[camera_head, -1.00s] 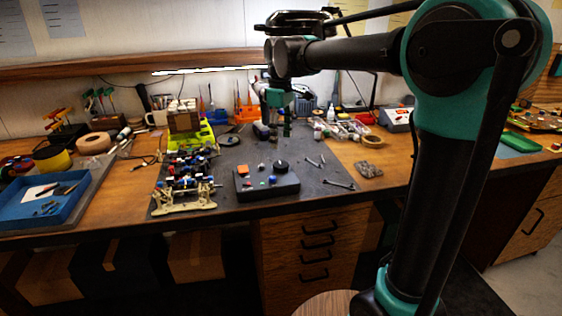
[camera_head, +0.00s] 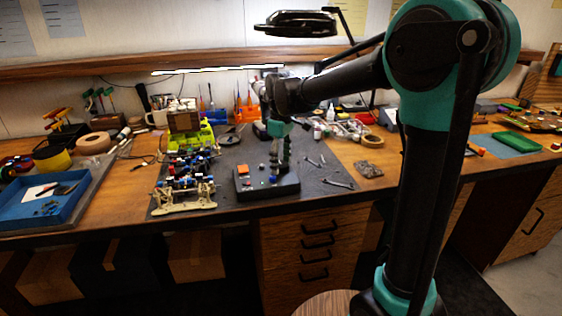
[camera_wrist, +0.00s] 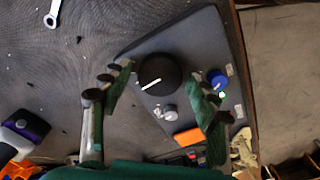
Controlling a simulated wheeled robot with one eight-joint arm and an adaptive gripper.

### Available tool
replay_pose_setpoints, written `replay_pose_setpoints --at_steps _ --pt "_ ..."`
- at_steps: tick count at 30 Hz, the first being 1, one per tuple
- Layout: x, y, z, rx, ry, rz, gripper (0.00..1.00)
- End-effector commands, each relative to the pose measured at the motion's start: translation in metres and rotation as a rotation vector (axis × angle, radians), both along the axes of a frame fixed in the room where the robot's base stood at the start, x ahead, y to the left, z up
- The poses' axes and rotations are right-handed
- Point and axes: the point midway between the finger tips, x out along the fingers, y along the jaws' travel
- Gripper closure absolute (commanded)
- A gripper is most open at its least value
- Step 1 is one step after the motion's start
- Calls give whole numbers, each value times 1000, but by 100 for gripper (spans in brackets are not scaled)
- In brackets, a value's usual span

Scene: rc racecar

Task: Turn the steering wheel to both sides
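The dark control box (camera_head: 257,188) lies on the mat, and fills the middle of the wrist view (camera_wrist: 205,50). Its round black knob (camera_wrist: 165,68) with a white mark looks like the steering wheel. My gripper (camera_head: 280,160) is above the box and hides the knob in the head view. In the wrist view my gripper (camera_wrist: 160,80) is open, one finger on each side of the knob; I cannot tell whether they touch it. A blue knob (camera_wrist: 217,78), a small grey knob (camera_wrist: 169,112) and an orange switch (camera_wrist: 187,136) sit beside it. The RC car (camera_head: 186,188) stands left of the box.
A wrench (camera_wrist: 54,11) and small bolts lie on the dark mat (camera_head: 232,158). A purple-and-black object (camera_wrist: 25,127) is at the lower left of the wrist view. A blue tray (camera_head: 75,210) is at the far left. The bench edge runs close by the box.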

Motion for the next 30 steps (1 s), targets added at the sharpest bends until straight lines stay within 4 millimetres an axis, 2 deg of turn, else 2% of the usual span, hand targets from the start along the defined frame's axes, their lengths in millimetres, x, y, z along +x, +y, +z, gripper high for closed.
replay_pose_setpoints --at_steps 1,10,20,30 --pt "0 0 0 0 0 0 50" --pt "0 0 0 0 0 0 86" --pt "0 0 0 0 0 -51 86" --pt "0 0 0 0 0 -291 86"
